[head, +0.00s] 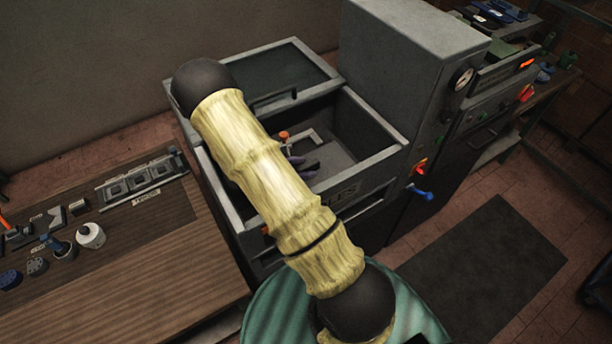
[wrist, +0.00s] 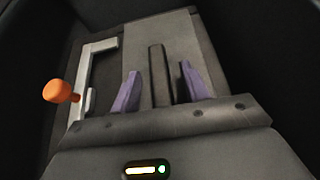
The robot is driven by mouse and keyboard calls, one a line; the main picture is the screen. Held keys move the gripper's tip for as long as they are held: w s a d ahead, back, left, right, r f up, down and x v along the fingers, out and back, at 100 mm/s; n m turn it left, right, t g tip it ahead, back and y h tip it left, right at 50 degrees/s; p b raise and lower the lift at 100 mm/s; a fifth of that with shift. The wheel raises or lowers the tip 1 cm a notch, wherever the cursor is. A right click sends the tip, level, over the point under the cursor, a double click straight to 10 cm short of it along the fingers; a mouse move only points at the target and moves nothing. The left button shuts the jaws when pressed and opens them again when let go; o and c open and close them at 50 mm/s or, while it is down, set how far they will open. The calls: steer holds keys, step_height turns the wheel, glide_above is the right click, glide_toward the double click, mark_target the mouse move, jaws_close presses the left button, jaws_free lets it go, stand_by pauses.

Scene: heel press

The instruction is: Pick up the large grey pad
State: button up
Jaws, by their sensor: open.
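The large grey pad (wrist: 180,32) appears to be the flat grey plate on the floor of the open bin; it also shows in the head view (head: 340,158). A dark upright bar (wrist: 157,62) stands over it, and I cannot tell if it belongs to the pad. My gripper (wrist: 160,72) is open, its purple fingers on either side of this bar with gaps visible. In the head view my gripper (head: 303,168) is low inside the bin, partly hidden by my arm. Whether the fingers touch anything is unclear.
A pale bracket (wrist: 77,100) with an orange knob (wrist: 58,91) stands left of the pad. The bin's walls (head: 375,125) surround my gripper. The tall grey press (head: 415,60) stands to the right, a wooden bench (head: 130,250) with small tools to the left.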

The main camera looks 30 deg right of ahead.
jaws_close()
steer(key=shift+w+r, duration=0.1)
stand_by(1.2)
